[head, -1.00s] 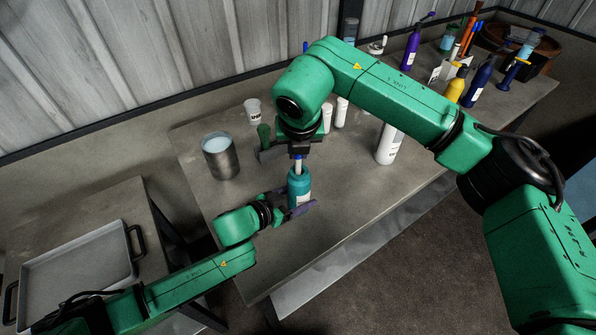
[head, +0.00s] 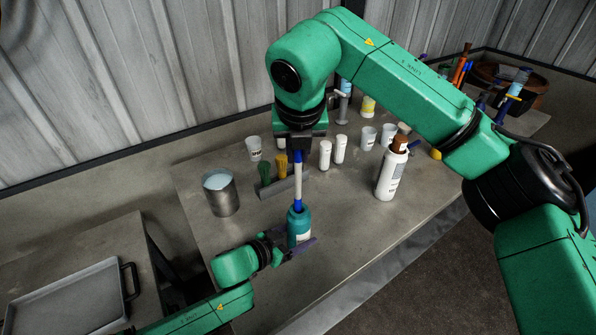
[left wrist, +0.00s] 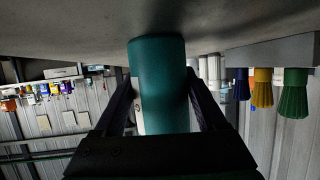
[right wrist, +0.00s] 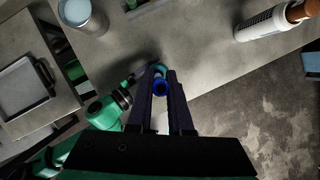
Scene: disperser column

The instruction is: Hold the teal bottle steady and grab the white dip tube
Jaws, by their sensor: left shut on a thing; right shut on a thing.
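The teal bottle (head: 299,228) stands upright near the front edge of the grey table. My left gripper (head: 292,246) is shut on its body from the side; in the left wrist view the bottle (left wrist: 158,80) fills the space between both fingers. The white dip tube (head: 298,178) stands upright above the bottle, with blue at its top and lower end. My right gripper (head: 298,149) is shut on its top end, well above the bottle. The tube's blue lower end is at the bottle mouth; I cannot tell if it is still inside. The right wrist view shows a blue ring end (right wrist: 160,88) between the fingers.
A metal beaker (head: 220,193) stands to the left. A brush rack (head: 284,185) and white canisters (head: 340,149) stand behind the tube. A white bottle with a brown cap (head: 391,172) stands to the right. A tray (head: 72,298) lies on the lower-left table.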

